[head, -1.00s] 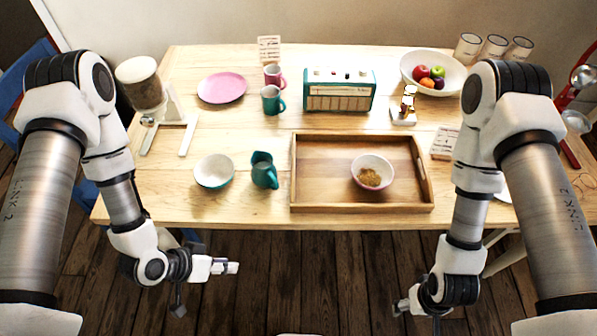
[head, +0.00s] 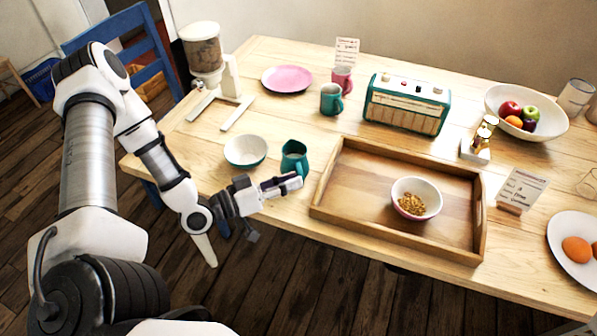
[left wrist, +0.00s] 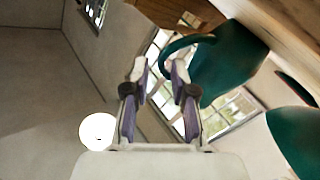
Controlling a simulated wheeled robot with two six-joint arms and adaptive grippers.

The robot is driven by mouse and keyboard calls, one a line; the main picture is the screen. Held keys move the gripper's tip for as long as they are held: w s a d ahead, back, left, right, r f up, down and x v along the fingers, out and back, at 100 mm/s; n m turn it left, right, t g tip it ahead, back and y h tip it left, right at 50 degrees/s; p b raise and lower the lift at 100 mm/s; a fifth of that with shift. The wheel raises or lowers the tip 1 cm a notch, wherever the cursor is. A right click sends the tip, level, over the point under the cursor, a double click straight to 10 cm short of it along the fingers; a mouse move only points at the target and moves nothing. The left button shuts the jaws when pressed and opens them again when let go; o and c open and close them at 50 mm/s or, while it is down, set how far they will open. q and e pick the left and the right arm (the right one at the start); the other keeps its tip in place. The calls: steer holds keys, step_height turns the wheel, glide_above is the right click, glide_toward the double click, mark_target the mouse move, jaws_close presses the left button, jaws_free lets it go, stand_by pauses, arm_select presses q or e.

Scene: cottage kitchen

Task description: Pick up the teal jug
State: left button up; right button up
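The teal jug (head: 294,154) stands upright near the front edge of the wooden table, between a bowl and the wooden tray. My left gripper (head: 288,184) is just in front of the jug, near its handle side, at the table's front edge. In the left wrist view, the jug (left wrist: 232,58) is at the upper right, with its curved handle just beyond the fingertips. My right gripper is out of view.
The white-and-teal bowl (head: 245,150) stands left of the jug. The wooden tray (head: 340,203), holding a bowl of food (head: 416,199), is close on the right. A teal mug (head: 331,99) and radio (head: 407,104) stand behind. Some table is clear behind the jug.

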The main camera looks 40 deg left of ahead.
mark_target(301, 175)
arm_select(q)
steer(key=shift+w+d+f+b, duration=0.15)
steer(key=shift+w+d, duration=0.15)
steer(key=shift+w, duration=0.25)
steer(key=shift+w+d+f+b, duration=0.15)
steer(key=shift+w+d, duration=0.1)
steer(key=shift+w, duration=0.25)
steer(key=shift+w+d+r, duration=0.1)
steer(key=shift+w+d, duration=0.1)
steer(key=shift+w, duration=0.25)
steer(key=shift+s, duration=0.1)
jaws_close()
steer(key=shift+r, duration=0.15)
steer(key=shift+r+p, duration=0.55)
steer(key=shift+r, duration=1.05)
steer(key=s+d+p, duration=0.2)
steer(key=s+p, duration=0.1)
steer(key=s, duration=0.4)
steer(key=s+d+r+p, duration=0.1)
steer(key=s+p, duration=0.3)
steer(key=s, duration=0.4)
steer(key=shift+s+d+r, duration=0.25)
steer(key=shift+d+r, duration=0.05)
steer(key=shift+d, duration=0.2)
